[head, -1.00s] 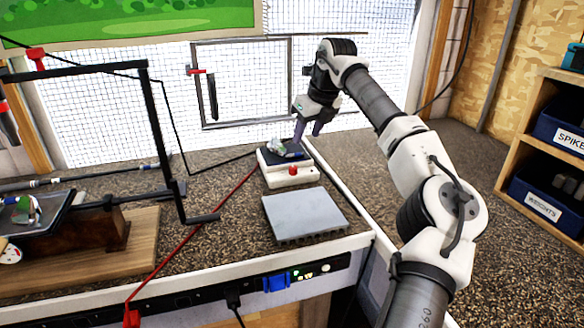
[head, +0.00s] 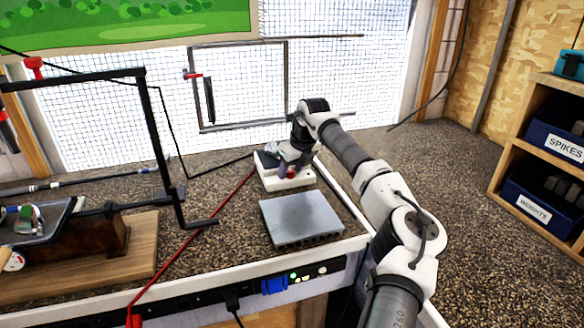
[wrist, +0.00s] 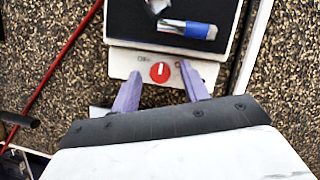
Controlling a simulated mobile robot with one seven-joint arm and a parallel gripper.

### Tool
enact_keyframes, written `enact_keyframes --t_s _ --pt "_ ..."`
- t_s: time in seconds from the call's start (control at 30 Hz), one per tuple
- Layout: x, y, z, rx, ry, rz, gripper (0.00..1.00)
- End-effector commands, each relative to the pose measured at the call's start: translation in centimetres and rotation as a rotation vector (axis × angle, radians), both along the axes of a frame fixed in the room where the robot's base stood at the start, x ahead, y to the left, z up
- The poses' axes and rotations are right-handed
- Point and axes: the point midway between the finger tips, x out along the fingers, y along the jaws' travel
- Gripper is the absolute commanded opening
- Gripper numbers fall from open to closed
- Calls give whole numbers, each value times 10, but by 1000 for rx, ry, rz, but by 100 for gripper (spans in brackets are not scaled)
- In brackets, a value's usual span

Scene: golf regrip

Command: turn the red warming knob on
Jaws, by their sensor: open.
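The red warming knob (wrist: 160,72) is on the front face of a small white device (head: 288,181) on the bench. In the wrist view its white pointer line stands about upright, along the picture's vertical. My gripper (wrist: 160,88) is open, with its two purple fingers on either side of the knob and a gap to each. I cannot tell whether the fingertips are at the knob's depth. In the head view my gripper (head: 288,168) is low over the device and partly hides it. A dark tray (wrist: 205,42) on top holds a blue-and-white item (wrist: 187,29) and a crumpled pale piece.
A grey ribbed block (head: 300,217) lies just in front of the device. A red cord (head: 190,250) runs to its left, and a black metal frame (head: 150,130) stands further left. The bench's white edge (head: 345,195) is close on the right.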

Motion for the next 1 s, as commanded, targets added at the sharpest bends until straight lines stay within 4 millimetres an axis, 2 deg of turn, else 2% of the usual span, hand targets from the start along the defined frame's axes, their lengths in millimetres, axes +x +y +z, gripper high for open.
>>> enact_keyframes --t_s 0.07,0.4,0.7,1.0 --pt "0 0 0 0 0 0 45" --pt "0 0 0 0 0 0 2" --pt "0 0 0 -1 -1 -40 1" --pt "-1 2 -2 -4 -2 -226 1"
